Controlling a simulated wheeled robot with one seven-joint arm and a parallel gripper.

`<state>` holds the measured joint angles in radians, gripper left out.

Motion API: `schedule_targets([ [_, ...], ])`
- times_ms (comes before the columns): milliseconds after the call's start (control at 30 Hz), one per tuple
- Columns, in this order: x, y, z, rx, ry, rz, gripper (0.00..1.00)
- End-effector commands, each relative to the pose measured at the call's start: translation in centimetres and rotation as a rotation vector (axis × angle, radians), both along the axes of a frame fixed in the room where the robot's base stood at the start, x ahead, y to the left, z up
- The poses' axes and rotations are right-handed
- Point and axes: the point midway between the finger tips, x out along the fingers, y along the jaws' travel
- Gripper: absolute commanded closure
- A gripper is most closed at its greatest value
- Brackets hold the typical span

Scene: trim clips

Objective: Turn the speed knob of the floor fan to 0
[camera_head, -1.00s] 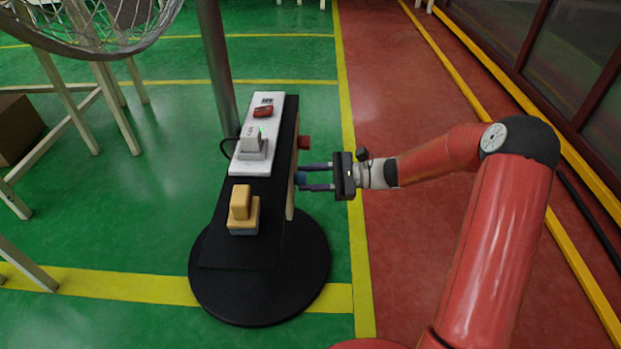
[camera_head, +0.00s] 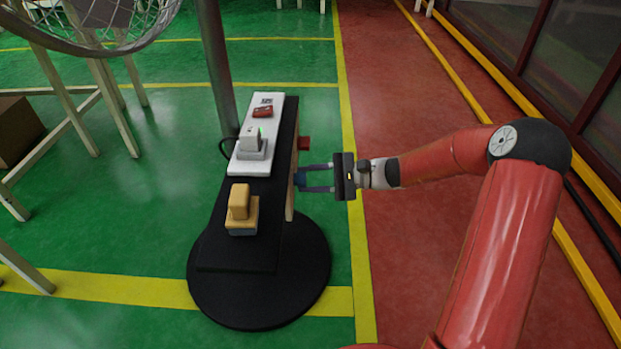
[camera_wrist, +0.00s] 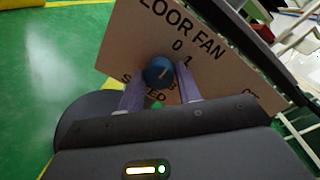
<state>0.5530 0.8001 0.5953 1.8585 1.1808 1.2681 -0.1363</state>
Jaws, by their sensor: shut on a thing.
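The fan's control panel (camera_wrist: 215,60) is a beige plate, tilted in the wrist view, printed "FLOOR FAN", "SPEED" and numbers including 0 and 1. The blue round speed knob (camera_wrist: 156,68) carries a short white mark; I cannot tell exactly which number it points to. My gripper (camera_wrist: 159,77) is shut on the knob, one finger on each side, covering part of the lower print. In the head view my gripper (camera_head: 304,179) reaches in from the right to the panel's edge-on face, and the knob (camera_head: 299,177) shows small and blue between the fingertips.
A red knob (camera_head: 304,143) sticks out farther along. A grey pole (camera_head: 217,75) rises behind; the red floor right is clear.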

Motion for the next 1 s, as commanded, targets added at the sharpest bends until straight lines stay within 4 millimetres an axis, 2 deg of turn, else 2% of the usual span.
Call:
schedule_targets([
  [100,0.0,-0.1,-0.2,-0.004,0.001,0.001,0.89],
  [133,0.0,-0.1,-0.2,-0.004,0.001,0.001,0.65],
  [300,0.0,0.0,-0.1,-0.003,0.001,0.000,0.45],
  [633,0.1,-0.6,0.0,-0.001,0.001,-0.001,0.45],
  [1000,0.2,-6.4,0.3,-0.003,0.002,-0.003,0.45],
])
